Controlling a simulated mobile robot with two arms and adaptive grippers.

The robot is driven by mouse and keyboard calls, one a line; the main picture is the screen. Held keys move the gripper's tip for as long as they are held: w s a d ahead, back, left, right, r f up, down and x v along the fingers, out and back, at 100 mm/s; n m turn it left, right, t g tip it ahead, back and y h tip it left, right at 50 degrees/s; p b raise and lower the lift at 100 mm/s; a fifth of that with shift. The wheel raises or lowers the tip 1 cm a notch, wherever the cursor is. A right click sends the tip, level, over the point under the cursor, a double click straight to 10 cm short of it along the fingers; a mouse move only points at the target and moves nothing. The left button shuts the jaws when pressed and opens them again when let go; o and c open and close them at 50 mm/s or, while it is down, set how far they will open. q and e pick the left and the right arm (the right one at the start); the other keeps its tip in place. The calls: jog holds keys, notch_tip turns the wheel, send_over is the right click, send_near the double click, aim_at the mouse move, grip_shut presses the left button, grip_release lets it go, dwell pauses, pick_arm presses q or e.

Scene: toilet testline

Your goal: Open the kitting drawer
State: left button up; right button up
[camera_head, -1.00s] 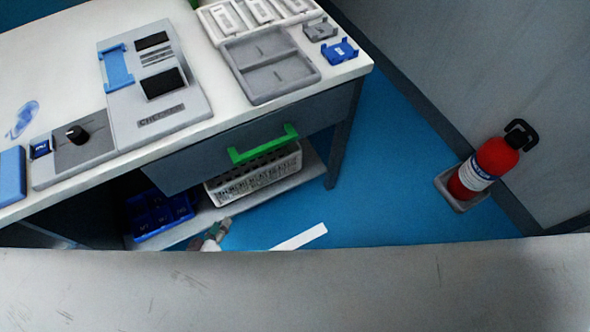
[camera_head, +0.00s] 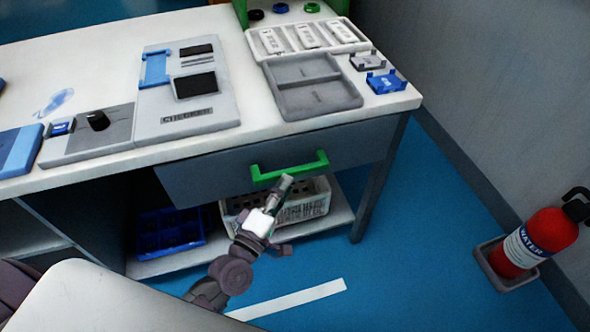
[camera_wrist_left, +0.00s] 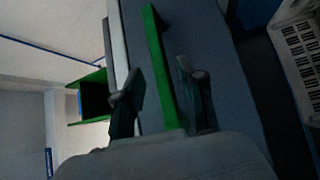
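The kitting drawer (camera_head: 205,179) is a dark grey front under the white tabletop, and it looks closed. Its green bar handle (camera_head: 295,171) stands out near the right part of the front. My left gripper (camera_head: 286,184) is at the handle's lower edge in the head view. In the left wrist view the open fingers (camera_wrist_left: 160,86) stand apart, one on each side of the green handle (camera_wrist_left: 155,50). Contact with the handle cannot be told. My right gripper is not in view.
A white basket (camera_head: 318,204) and a blue bin (camera_head: 165,236) stand on the lower shelf (camera_head: 340,219) under the drawer. A grey tray (camera_head: 330,100) and a checker device (camera_head: 205,118) are on the tabletop. A red extinguisher (camera_head: 540,240) stands right. Blue floor is clear between.

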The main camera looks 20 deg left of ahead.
aim_at(294, 171)
pick_arm(q)
jog(key=x, duration=0.5)
jog(key=shift+w, duration=0.2)
grip_shut()
